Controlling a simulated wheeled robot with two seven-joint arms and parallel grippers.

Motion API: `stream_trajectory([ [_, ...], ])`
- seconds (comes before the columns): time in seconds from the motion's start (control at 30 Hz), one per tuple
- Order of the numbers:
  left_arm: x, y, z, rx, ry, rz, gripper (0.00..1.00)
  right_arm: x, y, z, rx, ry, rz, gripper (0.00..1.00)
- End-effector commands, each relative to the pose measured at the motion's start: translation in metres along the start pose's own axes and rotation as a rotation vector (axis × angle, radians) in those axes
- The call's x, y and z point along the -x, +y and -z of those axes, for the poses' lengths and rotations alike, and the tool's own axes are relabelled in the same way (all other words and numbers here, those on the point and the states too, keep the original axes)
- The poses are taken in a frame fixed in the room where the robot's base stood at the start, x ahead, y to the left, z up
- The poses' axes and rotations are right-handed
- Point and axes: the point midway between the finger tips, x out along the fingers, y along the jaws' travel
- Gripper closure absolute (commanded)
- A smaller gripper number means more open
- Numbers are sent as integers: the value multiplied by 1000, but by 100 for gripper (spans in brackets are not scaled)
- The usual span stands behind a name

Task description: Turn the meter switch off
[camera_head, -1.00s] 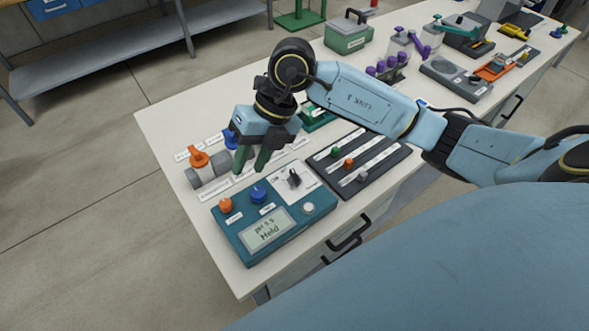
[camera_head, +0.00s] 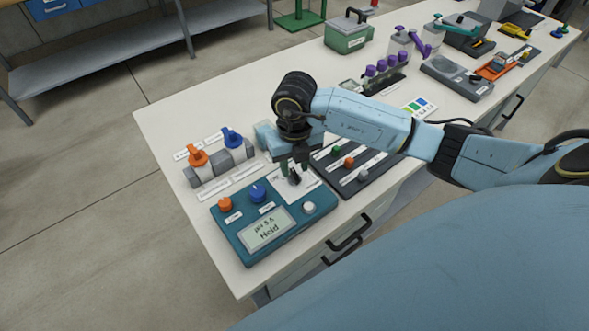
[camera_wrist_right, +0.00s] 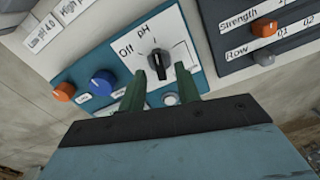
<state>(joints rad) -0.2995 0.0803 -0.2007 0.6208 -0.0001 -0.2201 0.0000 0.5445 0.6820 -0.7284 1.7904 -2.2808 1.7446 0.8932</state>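The teal meter (camera_head: 240,240) sits at the near left of the bench, its screen (camera_head: 266,230) reading "pH 5.5 Hold". Its black rotary switch (camera_head: 295,176) stands on a white plate. In the right wrist view the switch (camera_wrist_right: 158,62) has its pointer end toward the "pH" label, with "Off" to the left of that. My right gripper (camera_head: 294,166) is just above the switch. In the wrist view its two green fingers (camera_wrist_right: 160,70) are apart, one on each side of the switch; I cannot tell whether they touch it. My left gripper is out of view.
The meter also carries an orange knob (camera_head: 225,204), a blue knob (camera_head: 258,194) and a white button (camera_head: 308,208). A dark slider panel (camera_head: 350,182) lies close on the right.

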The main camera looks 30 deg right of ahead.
Motion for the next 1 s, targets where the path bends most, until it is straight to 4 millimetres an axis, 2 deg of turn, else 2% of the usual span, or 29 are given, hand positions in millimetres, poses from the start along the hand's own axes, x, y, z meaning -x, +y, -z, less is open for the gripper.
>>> stream_trajectory([
  [0.03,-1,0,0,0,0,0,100,-7,0,0,-1,1,0,67],
  [0.2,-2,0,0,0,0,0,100,-19,0,0,1,1,0,67],
  [0.5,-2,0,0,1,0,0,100,-20,0,0,1,-1,-1,67],
  [0.77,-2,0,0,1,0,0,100,-20,0,0,1,-1,-1,100],
  [1.0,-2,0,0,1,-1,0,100,-20,0,0,7,-1,0,100],
])
